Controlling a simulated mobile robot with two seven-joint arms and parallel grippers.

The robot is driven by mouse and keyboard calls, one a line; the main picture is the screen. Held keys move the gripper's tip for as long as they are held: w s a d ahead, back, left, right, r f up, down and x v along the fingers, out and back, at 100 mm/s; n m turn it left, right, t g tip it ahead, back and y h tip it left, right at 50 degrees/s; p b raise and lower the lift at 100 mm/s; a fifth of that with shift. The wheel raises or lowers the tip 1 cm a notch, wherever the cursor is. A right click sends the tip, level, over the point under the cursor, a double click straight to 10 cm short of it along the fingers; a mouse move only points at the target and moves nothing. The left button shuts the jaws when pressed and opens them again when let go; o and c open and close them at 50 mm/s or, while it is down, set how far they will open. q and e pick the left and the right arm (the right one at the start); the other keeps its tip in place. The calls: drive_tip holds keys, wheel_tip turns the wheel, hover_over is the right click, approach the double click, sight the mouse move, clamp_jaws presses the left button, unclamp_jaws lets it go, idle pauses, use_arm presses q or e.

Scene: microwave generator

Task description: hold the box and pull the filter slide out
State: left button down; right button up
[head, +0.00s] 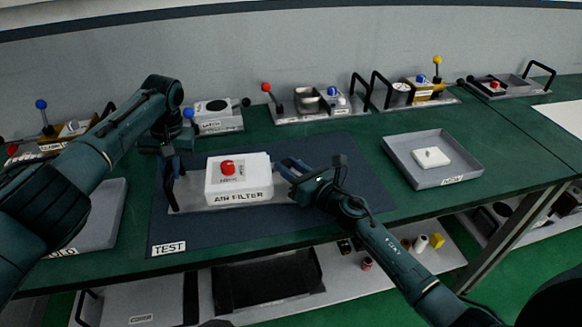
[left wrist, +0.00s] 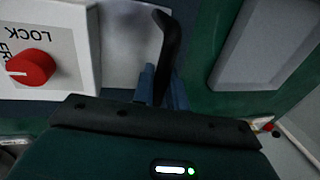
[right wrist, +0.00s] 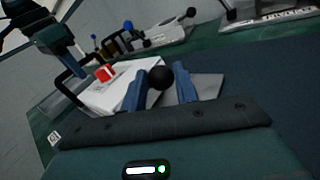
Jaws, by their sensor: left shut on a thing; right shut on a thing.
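The white AIR FILTER box (head: 239,192) sits on a grey base plate (head: 290,196) on the dark TEST mat. On its top is a red knob (head: 228,168) beside LOCK lettering; it also shows in the left wrist view (left wrist: 30,68). My left gripper (head: 171,160) is shut on the black handle (left wrist: 168,45) at the base's left end. My right gripper (head: 287,168) is at the box's right side, shut on a black ball knob (right wrist: 160,77) that shows between its fingers. The filter slide itself is hidden in or behind the box and fingers.
A grey tray (head: 466,176) labelled NEW holds a white block (head: 431,157) at the right. Another grey tray (head: 108,215) lies at the left, partly behind my left arm. Several lever fixtures line the back wall. The mat (head: 330,150) is clear behind my right gripper.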

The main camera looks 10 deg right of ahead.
use_arm(q)
drive_tip(key=shift+s+f, duration=0.1)
drive_tip(key=shift+f, duration=0.15)
use_arm(e)
drive_tip(key=shift+d+f, duration=0.2)
clamp_jaws()
use_arm(q)
drive_tip(key=shift+a, duration=0.1)
use_arm(e)
drive_tip(key=d, duration=0.8)
drive_tip(key=s+d, duration=0.1)
drive_tip(key=d, duration=0.3)
drive_tip(key=shift+d, duration=0.4)
use_arm(q)
drive_tip(key=shift+a, duration=0.1)
use_arm(e)
drive_tip(key=shift+d, duration=0.15)
drive_tip(key=o, duration=0.7)
unclamp_jaws()
drive_tip(key=shift+s+d+f, duration=0.1)
drive_tip(key=shift+c, duration=0.2)
drive_tip(key=shift+o, duration=0.8)
